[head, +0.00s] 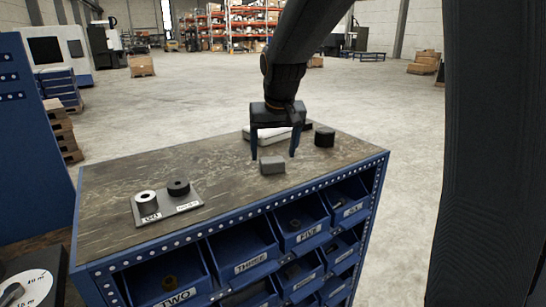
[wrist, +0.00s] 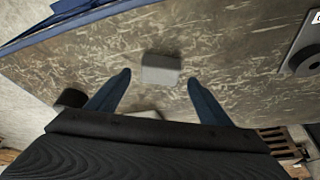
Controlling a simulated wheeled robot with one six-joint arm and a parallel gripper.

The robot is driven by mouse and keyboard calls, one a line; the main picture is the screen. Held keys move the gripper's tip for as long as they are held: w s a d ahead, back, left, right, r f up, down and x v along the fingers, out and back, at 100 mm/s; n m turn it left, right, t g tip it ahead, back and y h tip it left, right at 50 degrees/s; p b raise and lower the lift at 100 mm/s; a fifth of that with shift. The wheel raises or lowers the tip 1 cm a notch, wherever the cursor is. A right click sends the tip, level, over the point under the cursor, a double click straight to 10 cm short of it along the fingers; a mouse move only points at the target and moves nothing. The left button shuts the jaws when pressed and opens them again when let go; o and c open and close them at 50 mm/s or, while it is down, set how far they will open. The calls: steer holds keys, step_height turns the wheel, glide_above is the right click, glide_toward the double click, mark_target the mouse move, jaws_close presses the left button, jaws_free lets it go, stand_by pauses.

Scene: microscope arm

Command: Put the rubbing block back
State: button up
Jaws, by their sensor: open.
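A small grey block (head: 272,165), which looks like the rubbing block, lies on the worn top of the blue bin cabinet (head: 110,190). In the wrist view the block (wrist: 161,69) sits between and just beyond the fingertips. My gripper (head: 274,155) is open and empty, pointing down above and slightly behind the block, with a finger toward each side. In the wrist view its two blue fingers (wrist: 159,77) are spread wide. I cannot tell how high the fingertips are above the top.
A black cylinder (head: 324,137) stands right of my gripper. A long pale object (head: 258,135) lies behind it, partly hidden. A grey plate (head: 168,207) with two ring-shaped parts lies at left. Labelled blue bins (head: 240,250) fill the cabinet front. The top between plate and block is clear.

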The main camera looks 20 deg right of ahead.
steer(key=b+v, duration=0.1)
steer(key=v, duration=0.8)
steer(key=shift+r, duration=0.3)
steer(key=shift+s, duration=0.1)
